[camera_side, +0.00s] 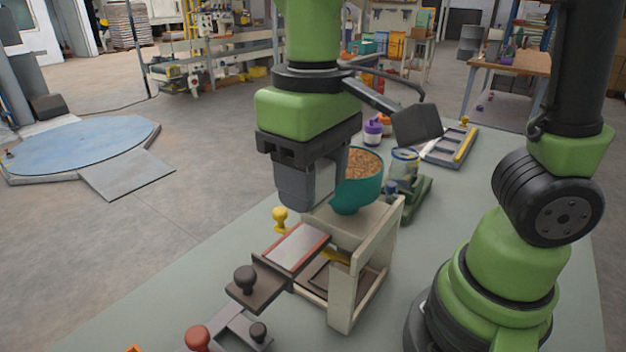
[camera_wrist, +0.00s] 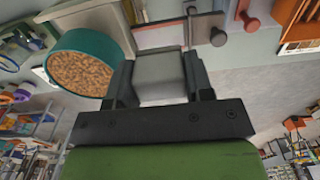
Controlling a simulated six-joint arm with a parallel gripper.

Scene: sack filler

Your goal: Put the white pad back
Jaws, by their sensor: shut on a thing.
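My gripper (camera_side: 305,190) is shut on a pale grey-white block, which I take as the white pad (camera_wrist: 158,72). The pad sits between the two dark fingers in the wrist view, where my gripper (camera_wrist: 158,85) also shows. In the side view the near finger hides much of the pad (camera_side: 326,182). The gripper points down just above a cream stand (camera_side: 345,290) and a pale plate with an orange-red rim (camera_side: 298,245). A teal bowl of brown pellets (camera_side: 361,175) is close beside the gripper. I cannot tell whether the pad touches the stand.
A dark slide with a black knob (camera_side: 245,280) sticks out at the stand's front. A red knob (camera_side: 197,338) and a yellow knob (camera_side: 280,218) are nearby. A jar (camera_side: 404,165) and a purple-white bottle (camera_side: 373,130) stand behind. The table's left side is clear.

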